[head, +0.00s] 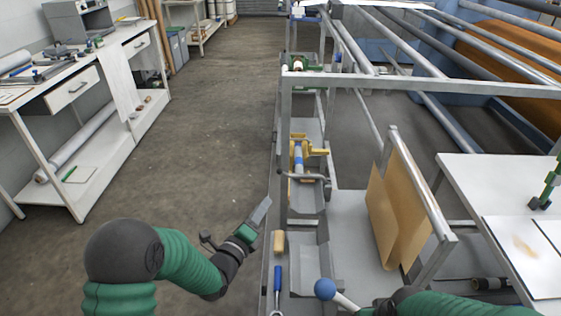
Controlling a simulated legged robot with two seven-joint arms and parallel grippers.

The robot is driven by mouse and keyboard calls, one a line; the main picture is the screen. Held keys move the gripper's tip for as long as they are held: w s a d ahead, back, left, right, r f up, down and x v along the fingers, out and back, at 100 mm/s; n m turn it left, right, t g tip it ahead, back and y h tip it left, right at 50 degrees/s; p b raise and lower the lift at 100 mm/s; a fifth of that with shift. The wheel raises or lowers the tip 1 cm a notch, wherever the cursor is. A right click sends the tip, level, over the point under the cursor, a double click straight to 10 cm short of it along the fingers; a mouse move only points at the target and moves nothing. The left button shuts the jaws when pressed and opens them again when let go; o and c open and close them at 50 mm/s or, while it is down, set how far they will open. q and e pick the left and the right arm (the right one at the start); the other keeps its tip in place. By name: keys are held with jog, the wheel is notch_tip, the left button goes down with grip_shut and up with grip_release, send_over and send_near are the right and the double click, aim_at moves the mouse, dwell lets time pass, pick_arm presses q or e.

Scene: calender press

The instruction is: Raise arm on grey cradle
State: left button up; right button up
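A grey curved bar (306,177) lies across a narrow grey frame in the centre of the head view, just below a yellow clamp-like part (315,150). I take this bar and its support as the arm and grey cradle, but cannot be sure. My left gripper (262,211) is left of and below it, apart from it, over the floor beside the frame. Its fingers show edge-on, so its opening is unclear. My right arm comes in at the bottom right. A blue ball (325,289) on a pale shaft is by its end; the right gripper cannot be made out.
A wooden block (279,242) and a blue-handled tool (277,282) lie near my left gripper. A tan sheet (393,215) hangs over a rail at right, beside a white table (480,180). The floor (200,130) at left is clear.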

aim_at(285, 174)
pick_arm(q)
jog(key=x, duration=1.6)
jog(key=shift+w+b, duration=0.2)
jog(key=shift+b, duration=0.1)
jog(key=shift+w+d, duration=0.1)
jog(key=shift+d, duration=0.25)
jog(key=shift+a, duration=0.1)
grip_shut()
